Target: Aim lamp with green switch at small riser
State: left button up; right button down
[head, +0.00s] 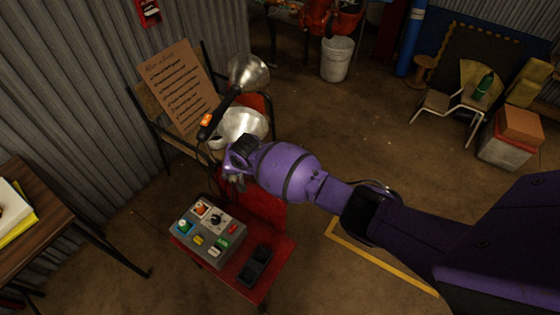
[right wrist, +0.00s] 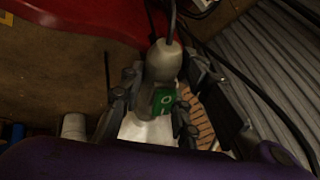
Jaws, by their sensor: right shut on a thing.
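My right gripper (head: 238,160) is shut on the lamp with the green switch. In the right wrist view, the gripper fingers (right wrist: 155,108) sit on both sides of its grey body (right wrist: 165,62), and the green switch (right wrist: 164,101) shows between them. In the head view, the lamp's silver reflector (head: 243,124) lies just beyond the gripper; its handle is mostly hidden. A second lamp (head: 212,116) with an orange switch and silver reflector (head: 248,72) is close beside it. Red fittings (head: 322,16) show at the top edge; I cannot tell which is the small riser. My left gripper is not in view.
A red chair (head: 277,248) carries a grey control box (head: 207,250) with coloured buttons. A cardboard sign (head: 180,88) leans near the corrugated wall (head: 80,90). A white bucket (head: 337,60) stands behind. The floor right of the bucket is partly clear. Cables run by the gripper.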

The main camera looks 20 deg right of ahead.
jog(key=c, duration=1.5)
grip_release()
jog(key=shift+s+d+f, duration=0.2)
jog(key=shift+d+f, duration=0.1)
jog(key=shift+d, duration=0.05)
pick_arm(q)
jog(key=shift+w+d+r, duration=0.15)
pick_arm(e)
jog(key=shift+o, duration=0.7)
jog(key=shift+w+r, duration=0.1)
jog(key=shift+r, duration=0.05)
jog(key=shift+w+a+r, duration=0.1)
jog(key=shift+a, duration=0.05)
jog(key=shift+r, duration=0.1)
jog(key=v, duration=1.1)
jog(key=shift+s+r, duration=0.25)
jog(key=shift+s, duration=0.05)
